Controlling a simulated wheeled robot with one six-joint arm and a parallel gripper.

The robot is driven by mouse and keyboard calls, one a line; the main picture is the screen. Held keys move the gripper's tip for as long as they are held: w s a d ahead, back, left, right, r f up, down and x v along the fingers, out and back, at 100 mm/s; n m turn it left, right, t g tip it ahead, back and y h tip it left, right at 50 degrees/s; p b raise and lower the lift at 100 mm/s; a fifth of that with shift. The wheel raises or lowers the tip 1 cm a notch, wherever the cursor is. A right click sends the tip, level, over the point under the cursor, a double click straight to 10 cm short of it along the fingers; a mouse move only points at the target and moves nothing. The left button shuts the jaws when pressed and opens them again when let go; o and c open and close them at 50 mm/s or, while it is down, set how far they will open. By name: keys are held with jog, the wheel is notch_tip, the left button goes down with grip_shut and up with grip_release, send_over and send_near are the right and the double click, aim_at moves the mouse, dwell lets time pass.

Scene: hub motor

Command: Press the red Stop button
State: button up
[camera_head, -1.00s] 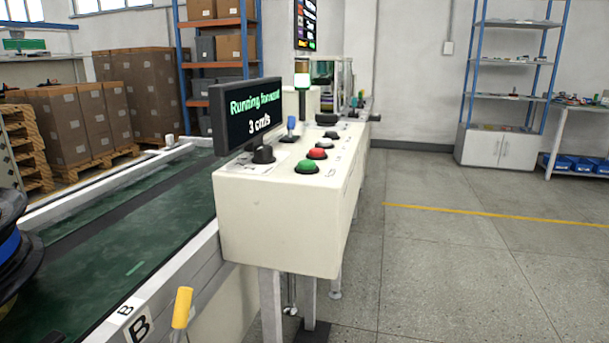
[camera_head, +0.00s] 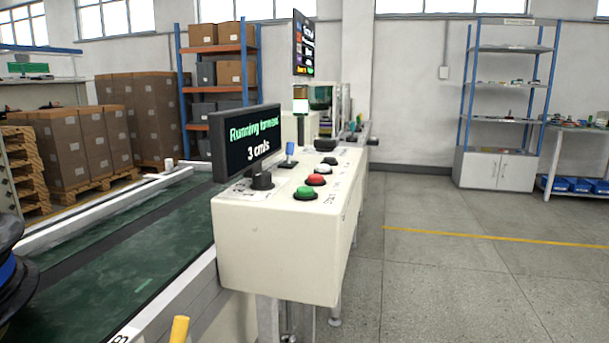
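The red button (camera_head: 316,180) sits on top of the cream control box (camera_head: 275,245), in a row of buttons. A green button (camera_head: 305,193) is nearer to me and a white button (camera_head: 322,170) is just beyond it. A black knob (camera_head: 262,180) and a blue-topped lever (camera_head: 290,150) are to the left of the row. The screen (camera_head: 247,142) on the box reads "Running forward 3 cm/s". The button labels are too small to read. My gripper is not in view.
A green conveyor belt (camera_head: 120,262) runs along the left of the box, with a yellow-topped post (camera_head: 179,330) at the bottom. A dark round object (camera_head: 10,270) is at the left edge. The floor (camera_head: 470,285) to the right is clear up to the shelf (camera_head: 500,110).

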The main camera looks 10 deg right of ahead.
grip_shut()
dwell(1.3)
